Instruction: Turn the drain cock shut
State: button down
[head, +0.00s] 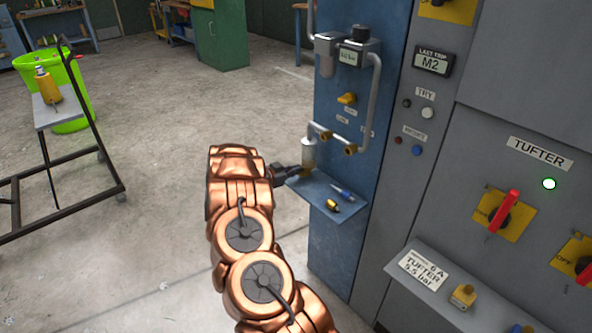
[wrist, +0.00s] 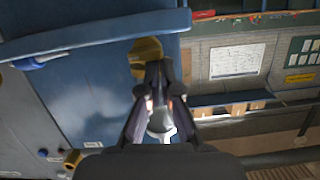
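The drain cock (wrist: 143,50) looks like a brass-yellow fitting just ahead of my fingertips in the wrist view. In the head view it is a small yellow spot (head: 306,172) under a pale metal filter bowl (head: 309,154) on the blue column. My gripper (head: 296,171) reaches it from the left, above a small blue shelf. In the wrist view my gripper's fingertips (wrist: 161,68) are close together and overlap the right side of the cock. I cannot tell whether they touch or grip it. Part of the cock is hidden behind them.
The blue shelf (head: 322,198) below holds a blue pen-like item (head: 342,194) and a small yellow-and-black piece. Pipes run above on the blue column (head: 352,82). A grey cabinet with red-handled switches stands at right. A cart (head: 50,116) stands left; floor between is clear.

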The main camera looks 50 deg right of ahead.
jog(key=shift+s+a+f, duration=0.1)
jog(key=shift+a+f, duration=0.2)
jog(key=shift+f, duration=0.55)
jog(key=r+p, duration=0.1)
jog(key=r, duration=0.1)
jog(key=r+p, duration=0.1)
jog(key=r, duration=0.1)
jog(key=shift+w+d+r, duration=0.1)
jog(key=shift+w+r, duration=0.1)
jog(key=shift+r, duration=0.2)
jog(key=b+v, duration=0.1)
jog(key=v, duration=0.8)
jog(key=shift+a+r, duration=0.3)
jog(key=shift+r, duration=0.2)
jog(key=shift+w, duration=0.1)
